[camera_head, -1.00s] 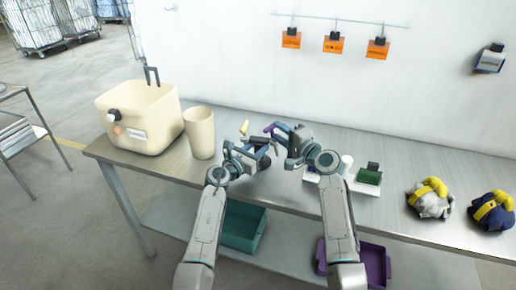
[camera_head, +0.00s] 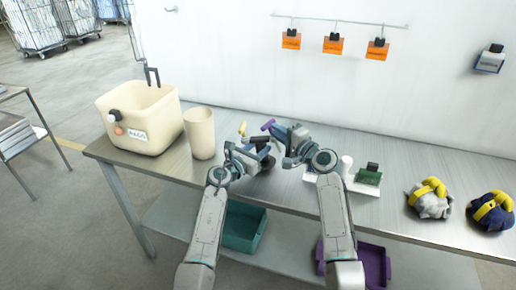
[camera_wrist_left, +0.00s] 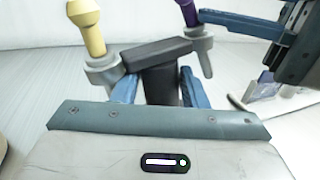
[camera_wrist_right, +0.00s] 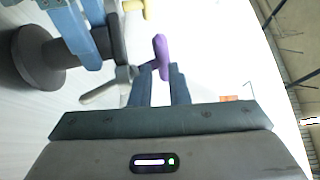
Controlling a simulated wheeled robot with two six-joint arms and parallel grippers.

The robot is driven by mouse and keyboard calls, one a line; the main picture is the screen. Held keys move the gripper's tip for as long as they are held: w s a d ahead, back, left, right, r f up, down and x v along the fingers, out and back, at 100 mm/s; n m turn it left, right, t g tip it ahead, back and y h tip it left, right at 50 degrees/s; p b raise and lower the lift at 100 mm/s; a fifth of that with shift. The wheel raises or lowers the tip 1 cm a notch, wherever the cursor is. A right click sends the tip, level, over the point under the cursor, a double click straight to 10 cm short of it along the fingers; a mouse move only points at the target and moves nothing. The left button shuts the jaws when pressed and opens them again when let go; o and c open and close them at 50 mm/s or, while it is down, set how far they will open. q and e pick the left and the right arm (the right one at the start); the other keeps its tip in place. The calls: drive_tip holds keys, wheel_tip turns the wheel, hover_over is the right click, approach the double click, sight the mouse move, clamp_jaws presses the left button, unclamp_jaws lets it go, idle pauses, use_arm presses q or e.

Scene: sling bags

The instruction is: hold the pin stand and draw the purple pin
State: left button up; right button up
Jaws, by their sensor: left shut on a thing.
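The pin stand (camera_wrist_left: 155,54) has a dark crossbar and post with grey holders at its ends; its round grey base (camera_wrist_right: 35,60) shows in the right wrist view. My left gripper (camera_wrist_left: 158,85) is shut on the stand's dark post. A yellow pin (camera_wrist_left: 88,25) stands in one holder. The purple pin (camera_wrist_right: 161,55) is at the other holder, and its top also shows in the head view (camera_head: 267,124). My right gripper (camera_wrist_right: 161,68) has its fingertips on either side of the purple pin; whether they press on it is unclear. The pin's lower end is partly hidden.
A beige tub (camera_head: 150,135) and beige cup (camera_head: 200,132) stand left of the grippers. A white tray (camera_head: 362,188) with a green item is close on the right. Two bundles with yellow bands, one grey (camera_head: 428,205) and one navy (camera_head: 488,215), lie farther right.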

drive_tip(key=shift+f, duration=0.4)
drive_tip(key=v, duration=1.2)
drive_tip(key=shift+r, duration=0.35)
drive_tip(key=shift+w, duration=0.1)
drive_tip(key=o, duration=0.3)
drive_tip(key=shift+a, duration=0.1)
drive_tip(key=shift+o, duration=0.2)
drive_tip(key=w+a+m+t+h, duration=0.1)
drive_tip(key=w+a+t+h, duration=0.1)
drive_tip(key=w+a, duration=0.5)
drive_tip(key=shift+w+a+f+m, duration=0.25)
drive_tip(key=shift+w+m, duration=0.05)
drive_tip(key=shift+w, duration=0.95)
